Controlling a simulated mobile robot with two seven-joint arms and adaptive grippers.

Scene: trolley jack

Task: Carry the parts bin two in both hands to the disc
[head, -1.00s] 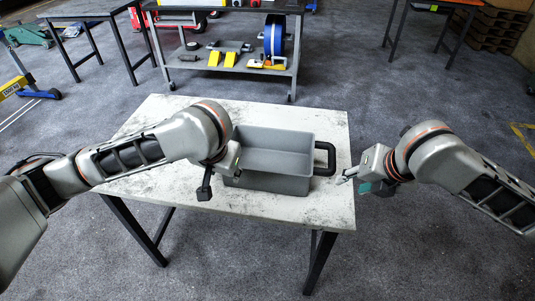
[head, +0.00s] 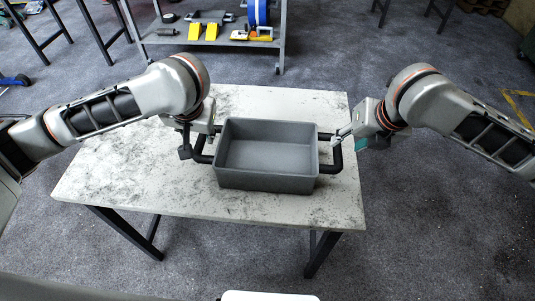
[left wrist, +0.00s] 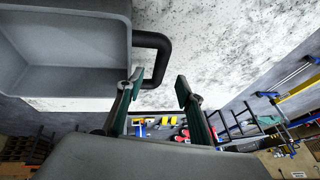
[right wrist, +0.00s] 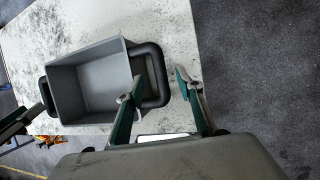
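The grey, open, empty parts bin (head: 266,182) sits on a white, stained table, with a black loop handle on its left (head: 198,157) and right (head: 338,157) sides. My left gripper (head: 196,142) is at the left handle. In the left wrist view its fingers (left wrist: 160,82) are apart, with the handle's outer bar (left wrist: 165,58) in line with the gap. My right gripper (head: 340,142) is at the right handle. In the right wrist view its fingers (right wrist: 158,82) are apart on either side of that handle's bar (right wrist: 158,75). Contact is unclear. I cannot identify the disc.
The white table (head: 120,185) has bare room left of the bin and a narrow strip on its right. Grey floor is open on the right.

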